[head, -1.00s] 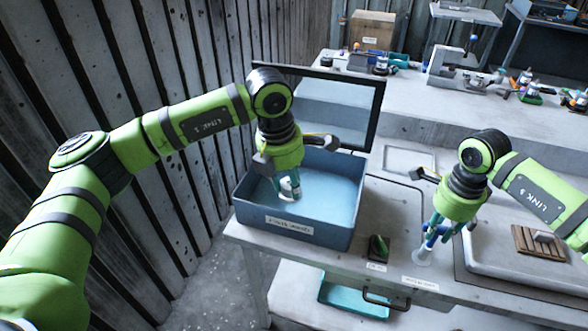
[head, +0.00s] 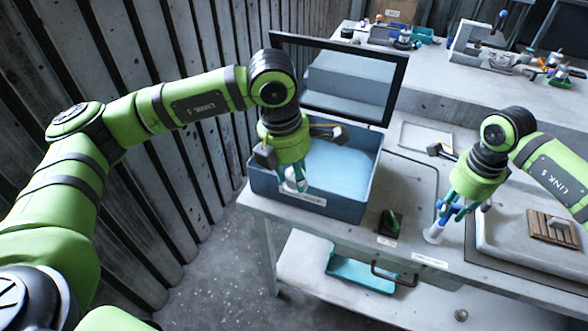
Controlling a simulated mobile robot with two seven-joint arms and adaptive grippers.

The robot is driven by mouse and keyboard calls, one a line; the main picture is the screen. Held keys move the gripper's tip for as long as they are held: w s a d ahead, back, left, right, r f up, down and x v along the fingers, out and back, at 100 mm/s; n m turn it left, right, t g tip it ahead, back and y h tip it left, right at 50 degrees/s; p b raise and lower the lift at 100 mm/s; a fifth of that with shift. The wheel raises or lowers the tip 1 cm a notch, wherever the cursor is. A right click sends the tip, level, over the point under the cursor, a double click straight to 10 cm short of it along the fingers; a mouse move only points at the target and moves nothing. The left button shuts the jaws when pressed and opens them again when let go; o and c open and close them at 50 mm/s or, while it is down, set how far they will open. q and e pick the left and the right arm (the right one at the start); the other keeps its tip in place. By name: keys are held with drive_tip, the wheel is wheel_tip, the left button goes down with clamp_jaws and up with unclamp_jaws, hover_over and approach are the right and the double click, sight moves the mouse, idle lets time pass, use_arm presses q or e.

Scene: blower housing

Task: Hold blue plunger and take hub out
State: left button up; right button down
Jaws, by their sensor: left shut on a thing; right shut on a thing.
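My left gripper (head: 293,180) is shut on a small white part (head: 297,186), probably the hub, mostly covered by the fingers. It is at the front-left wall of the labelled blue bin (head: 345,210); I cannot tell whether the part is above the rim or touches it. My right gripper (head: 441,212) points down and is shut on the blue plunger (head: 441,219). The plunger is upright, with a white flared foot (head: 433,236) at the table surface. The fingers hide much of the plunger.
A black-framed panel (head: 398,92) stands behind the bin. A small dark block with a green piece (head: 391,222) lies between the bin and the plunger. A grey tray with a wooden slatted piece (head: 551,227) is at right. A teal tray (head: 345,268) is on the lower shelf.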

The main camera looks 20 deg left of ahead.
drive_tip(key=shift+s+r, duration=0.1)
drive_tip(key=shift+r, duration=2.05)
drive_tip(key=c, duration=1)
unclamp_jaws()
wheel_tip(320, 180, up, 12)
